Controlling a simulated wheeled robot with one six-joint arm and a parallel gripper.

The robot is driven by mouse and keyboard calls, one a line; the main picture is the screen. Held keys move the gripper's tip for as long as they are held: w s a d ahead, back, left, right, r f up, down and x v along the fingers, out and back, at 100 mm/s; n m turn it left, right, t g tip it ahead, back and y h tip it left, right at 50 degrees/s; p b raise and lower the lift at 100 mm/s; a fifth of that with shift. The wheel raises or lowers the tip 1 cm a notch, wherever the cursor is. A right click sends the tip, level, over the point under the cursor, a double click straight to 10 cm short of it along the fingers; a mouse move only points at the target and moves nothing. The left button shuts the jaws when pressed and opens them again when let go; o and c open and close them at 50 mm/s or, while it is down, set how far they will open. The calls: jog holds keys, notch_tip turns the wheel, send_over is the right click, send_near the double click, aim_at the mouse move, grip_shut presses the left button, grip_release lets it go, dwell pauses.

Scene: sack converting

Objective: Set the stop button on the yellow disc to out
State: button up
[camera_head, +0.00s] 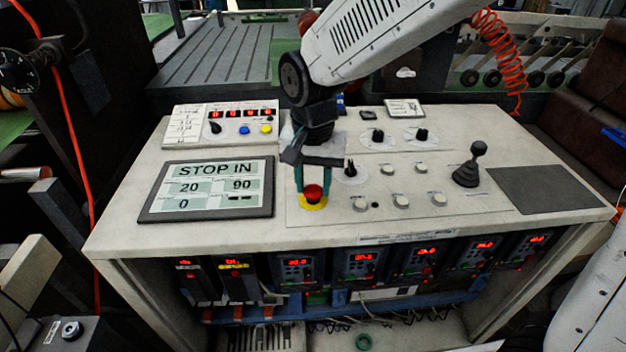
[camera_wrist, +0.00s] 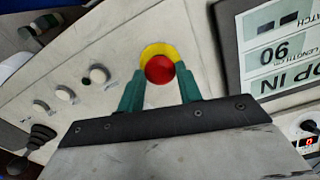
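The red stop button (camera_head: 313,193) sits on a yellow disc (camera_head: 314,204) on the light console top. The button (camera_wrist: 159,69) and the yellow disc (camera_wrist: 150,50) also show in the wrist view. My gripper (camera_head: 314,190) points down at the button, with its green fingers apart on either side of it. In the wrist view my gripper (camera_wrist: 158,78) has its fingertips at the disc's edge; I cannot tell whether they touch the button. The display panel (camera_head: 207,188) on the left reads "STOP IN", with 20, 90 and 0 below.
A dark knob (camera_head: 350,170) and several white buttons (camera_head: 401,200) lie right of the stop button. A black joystick (camera_head: 469,166) stands farther right, beside a dark pad (camera_head: 543,188). A box with red digits (camera_head: 238,122) stands behind the display.

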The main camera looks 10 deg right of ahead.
aim_at(314, 190)
grip_shut()
jog(key=shift+r, duration=0.55)
jog(key=o, duration=1.1)
grip_release()
notch_tip(314, 190, up, 8)
jog(key=shift+f, duration=0.1)
jog(key=s+d+n+t, duration=0.1)
jog(key=s+d+n, duration=0.2)
jog(key=s+d, duration=1.6)
jog(key=shift+s+d+r, duration=0.35)
jog(key=shift+s+d, duration=0.05)
jog(key=shift+d, duration=0.5)
